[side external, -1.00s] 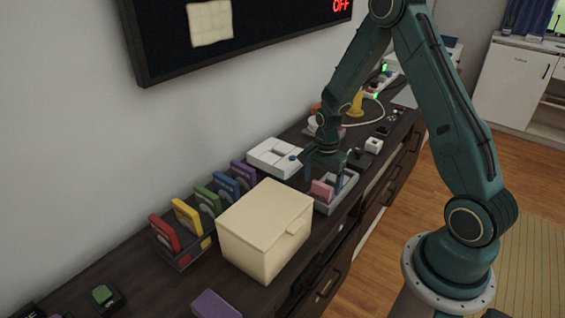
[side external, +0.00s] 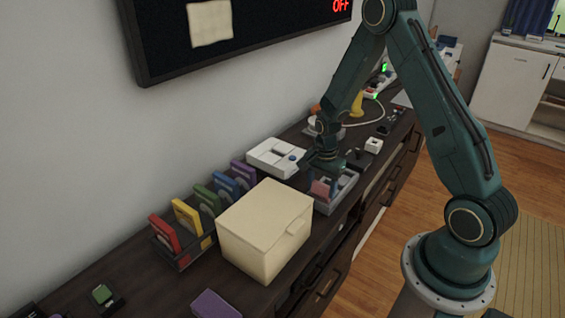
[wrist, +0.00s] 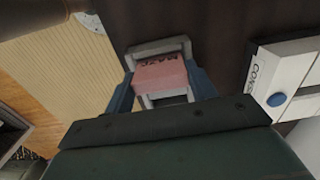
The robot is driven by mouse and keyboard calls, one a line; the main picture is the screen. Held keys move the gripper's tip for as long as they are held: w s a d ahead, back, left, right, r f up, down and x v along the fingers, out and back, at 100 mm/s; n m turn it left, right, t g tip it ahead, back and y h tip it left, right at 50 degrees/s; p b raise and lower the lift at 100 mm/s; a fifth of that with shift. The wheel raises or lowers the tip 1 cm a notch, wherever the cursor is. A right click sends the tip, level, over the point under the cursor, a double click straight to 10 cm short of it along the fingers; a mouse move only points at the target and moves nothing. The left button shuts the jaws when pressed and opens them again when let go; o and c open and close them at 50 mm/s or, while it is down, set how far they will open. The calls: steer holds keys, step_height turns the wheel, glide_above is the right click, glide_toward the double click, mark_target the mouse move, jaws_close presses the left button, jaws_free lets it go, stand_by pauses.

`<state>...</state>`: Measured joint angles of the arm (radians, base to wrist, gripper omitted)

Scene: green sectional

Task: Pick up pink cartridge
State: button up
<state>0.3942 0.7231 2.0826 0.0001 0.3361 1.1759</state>
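The pink cartridge (side external: 321,189) sits at a small grey tray (side external: 347,188) on the dark cabinet top. In the wrist view the pink cartridge (wrist: 160,76) shows lettering and lies between the two blue fingers of my gripper (wrist: 160,80), over the grey tray (wrist: 158,48). In the side view my gripper (side external: 325,182) is low at the tray, with a blue finger beside the cartridge. The fingers stand apart, one on each side of the cartridge. Whether they touch or press it cannot be told.
A white console (side external: 276,157) lies behind the tray, near the wall. A cream box (side external: 265,230) stands in front of it to the left. A rack (side external: 185,258) of several coloured cartridges is farther left. A small white block (side external: 374,146) is right of the tray.

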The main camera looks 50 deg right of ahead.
steer(key=shift+c, duration=0.8)
steer(key=shift+r, duration=0.1)
step_height(320, 180, up, 20)
stand_by(0.3)
stand_by(0.5)
steer(key=w+d+f, duration=0.2)
steer(key=w+f, duration=0.1)
steer(key=w, duration=0.4)
steer(key=w+d+f, duration=0.3)
steer(key=w, duration=0.5)
steer(key=w+d+f, duration=0.2)
steer(key=w+f, duration=0.1)
steer(key=w, duration=0.4)
steer(key=shift+w+d+f, duration=0.25)
steer(key=shift+d+f, duration=0.1)
steer(key=shift+f, duration=0.05)
steer(key=shift+f, duration=0.4)
